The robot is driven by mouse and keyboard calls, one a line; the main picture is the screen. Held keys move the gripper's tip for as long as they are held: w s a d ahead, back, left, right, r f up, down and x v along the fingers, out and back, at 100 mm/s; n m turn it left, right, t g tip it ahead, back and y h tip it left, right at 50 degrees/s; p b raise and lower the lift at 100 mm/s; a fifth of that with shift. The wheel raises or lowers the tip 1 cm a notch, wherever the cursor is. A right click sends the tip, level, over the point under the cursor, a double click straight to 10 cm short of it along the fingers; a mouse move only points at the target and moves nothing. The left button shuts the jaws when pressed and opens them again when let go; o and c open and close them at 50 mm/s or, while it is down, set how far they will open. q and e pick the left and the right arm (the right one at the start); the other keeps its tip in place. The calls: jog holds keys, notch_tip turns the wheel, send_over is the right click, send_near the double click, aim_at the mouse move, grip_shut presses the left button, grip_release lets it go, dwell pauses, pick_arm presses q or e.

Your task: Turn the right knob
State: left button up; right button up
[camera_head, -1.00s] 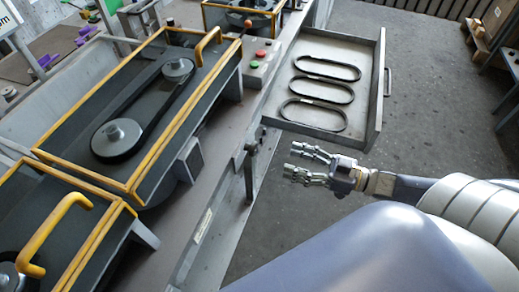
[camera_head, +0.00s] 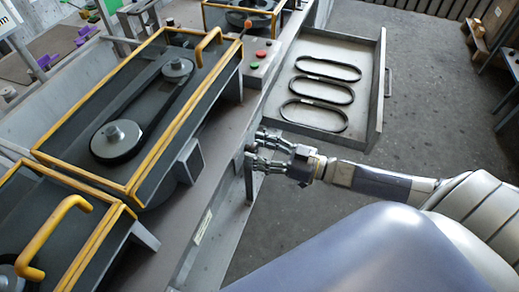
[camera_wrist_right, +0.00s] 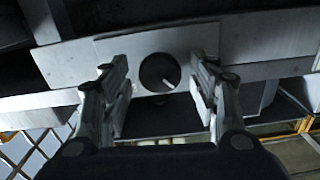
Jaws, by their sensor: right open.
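A round dark knob (camera_wrist_right: 158,72) with a pale pointer line sits on a light metal plate (camera_wrist_right: 205,38) in the right wrist view. My right gripper (camera_head: 257,148) is open at the front edge of the workbench in the head view. In the wrist view its two fingers (camera_wrist_right: 160,80) stand on either side of the knob, with gaps between them and the knob. In the head view the fingers cover the knob area, so I cannot make the knob out there. My left gripper is not in view.
An open drawer (camera_head: 373,112) with several black belts sticks out behind my right gripper. A yellow-edged belt housing (camera_head: 128,186) stands on the bench to the left. Red and green buttons (camera_head: 261,54) sit beside it. The floor right of the drawer is clear.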

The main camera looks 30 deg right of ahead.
jog(key=c, duration=1.1)
jog(key=shift+o, duration=0.2)
jog(key=shift+n, duration=0.3)
